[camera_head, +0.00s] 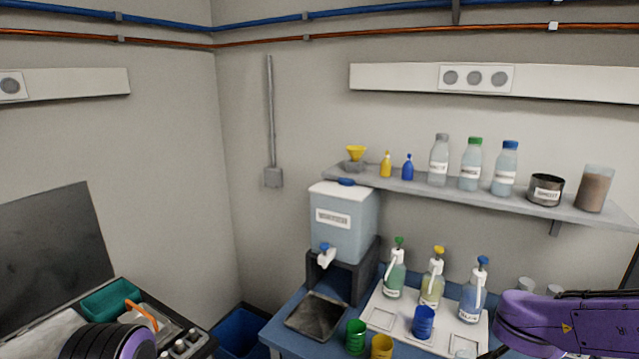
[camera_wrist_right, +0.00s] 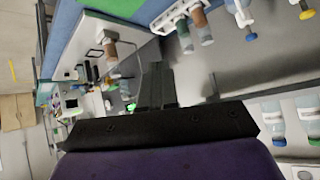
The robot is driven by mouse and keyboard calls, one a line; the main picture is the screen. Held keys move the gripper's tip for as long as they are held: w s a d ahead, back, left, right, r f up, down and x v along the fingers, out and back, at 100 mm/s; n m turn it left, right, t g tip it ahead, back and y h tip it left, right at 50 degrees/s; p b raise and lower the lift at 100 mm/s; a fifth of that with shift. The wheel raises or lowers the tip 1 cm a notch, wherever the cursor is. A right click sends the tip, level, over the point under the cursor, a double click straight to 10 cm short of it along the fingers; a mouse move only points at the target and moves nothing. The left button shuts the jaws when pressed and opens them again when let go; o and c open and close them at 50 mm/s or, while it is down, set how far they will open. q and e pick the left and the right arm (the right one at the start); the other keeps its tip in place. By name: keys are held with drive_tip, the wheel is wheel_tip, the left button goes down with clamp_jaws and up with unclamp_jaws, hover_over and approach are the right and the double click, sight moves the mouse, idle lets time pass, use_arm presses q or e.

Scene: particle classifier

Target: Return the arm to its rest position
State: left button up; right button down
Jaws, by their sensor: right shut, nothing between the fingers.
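My right arm (camera_head: 565,322), purple with a dark panel, reaches in from the lower right of the head view, in front of the right end of the blue bench. My right gripper (camera_wrist_right: 158,88) shows in the right wrist view as dark fingers held together, with nothing between them. Its fingertips are not clear in the head view. A rounded purple and black part of my left arm (camera_head: 110,342) shows at the lower left edge of the head view. My left gripper is out of view.
A white tray (camera_head: 381,318) with pump bottles (camera_head: 432,285) stands on the bench near my right arm. Loose cups (camera_head: 381,346), a water tank (camera_head: 345,222) and a wall shelf (camera_head: 450,188) with bottles are around it. A blue bin (camera_head: 238,330) stands left.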

drive_tip(key=s+a+f+t+y+b, duration=0.1)
drive_tip(key=a+f+b, duration=0.15)
drive_tip(key=f, duration=0.65)
drive_tip(key=s+a+f+n+t+b, duration=0.1)
drive_tip(key=s+a+f+b, duration=0.15)
drive_tip(key=f, duration=0.65)
drive_tip(key=a+f+t+y+b, duration=0.1)
drive_tip(key=a+f+b, duration=0.15)
drive_tip(key=f, duration=0.65)
use_arm(q)
wheel_tip(320, 180, down, 15)
drive_tip(key=b, duration=0.7)
drive_tip(key=shift+w+r, duration=0.15)
drive_tip(key=shift+w, duration=0.2)
use_arm(e)
drive_tip(key=s+a+f+n+g+y, duration=0.2)
drive_tip(key=s+f+n+g, duration=0.3)
drive_tip(key=s+f, duration=1.6)
drive_tip(key=shift+s+a, duration=0.4)
drive_tip(key=shift+s, duration=0.4)
